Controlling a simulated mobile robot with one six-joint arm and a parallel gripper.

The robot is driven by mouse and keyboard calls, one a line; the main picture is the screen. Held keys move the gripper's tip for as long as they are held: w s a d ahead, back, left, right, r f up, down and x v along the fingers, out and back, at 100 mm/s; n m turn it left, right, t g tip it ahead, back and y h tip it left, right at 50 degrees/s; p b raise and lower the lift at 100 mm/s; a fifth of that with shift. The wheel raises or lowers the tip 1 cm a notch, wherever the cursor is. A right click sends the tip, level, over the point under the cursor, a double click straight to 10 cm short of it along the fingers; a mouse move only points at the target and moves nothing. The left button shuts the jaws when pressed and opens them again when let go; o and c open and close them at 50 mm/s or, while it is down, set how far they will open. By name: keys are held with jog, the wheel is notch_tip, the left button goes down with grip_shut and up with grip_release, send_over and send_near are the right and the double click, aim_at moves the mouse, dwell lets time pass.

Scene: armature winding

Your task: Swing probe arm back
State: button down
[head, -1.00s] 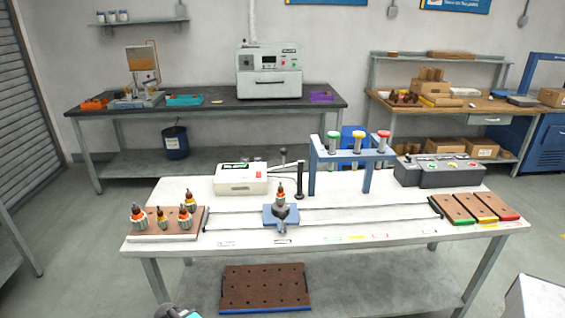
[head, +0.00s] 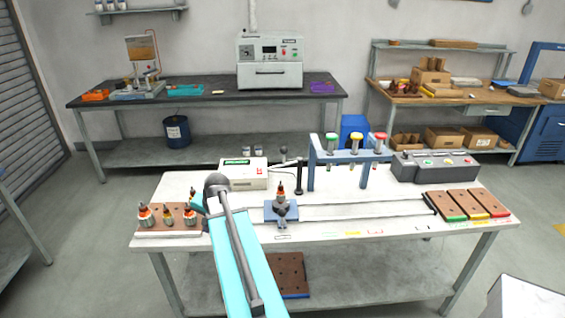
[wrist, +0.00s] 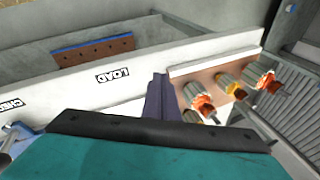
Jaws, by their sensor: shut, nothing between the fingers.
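The probe arm (head: 287,162) is a thin dark bar with a ball knob, on a black post beside the white tester box (head: 243,173). It reaches toward the tester. An armature (head: 281,192) stands upright in the blue cradle (head: 281,211) in front of the post. My gripper (wrist: 161,90) is shut and empty in the wrist view, over the bench's front left near the LOAD label. In the head view my arm rises left of the cradle, and its fingertips are not clear there. The gripper is well apart from the probe arm, which the wrist view does not show.
A brown board with several armatures (wrist: 207,68) is close right of the gripper in the wrist view. A blue frame with coloured-top spools (head: 311,165) stands right of the post. Rails (head: 365,205) run right to coloured trays (head: 470,204).

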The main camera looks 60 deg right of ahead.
aim_at(282, 165)
jog(key=s+d+r+m+h, duration=0.1)
jog(key=s+d+r+m, duration=0.2)
jog(key=s+d+r, duration=0.3)
jog(key=s+d+r+m+t+h, duration=0.1)
jog(key=s+d+r+m, duration=0.3)
jog(key=d, duration=0.8)
jog(key=s+d+r+m+t+h, duration=0.1)
jog(key=s+d+r+m+h, duration=0.1)
jog(key=s+d+r, duration=0.7)
jog(key=shift+d+r+m, duration=0.15)
jog(key=shift+d+m, duration=0.15)
jog(key=shift+m, duration=0.6)
jog(key=shift+w+d+r+p+x, duration=0.25)
jog(key=shift+p+x, duration=0.55)
jog(key=shift+x, duration=1.4)
jog(key=shift+w+d+r+p+x, duration=0.25)
jog(key=shift+p+x, duration=0.5)
jog(key=shift+x, duration=1.4)
jog(key=shift+w+d+r+p+x, duration=0.15)
jog(key=shift+w+r+p+x, duration=0.45)
jog(key=shift+x, duration=1.6)
jog(key=shift+s+f, duration=0.2)
jog(key=shift+f, duration=0.05)
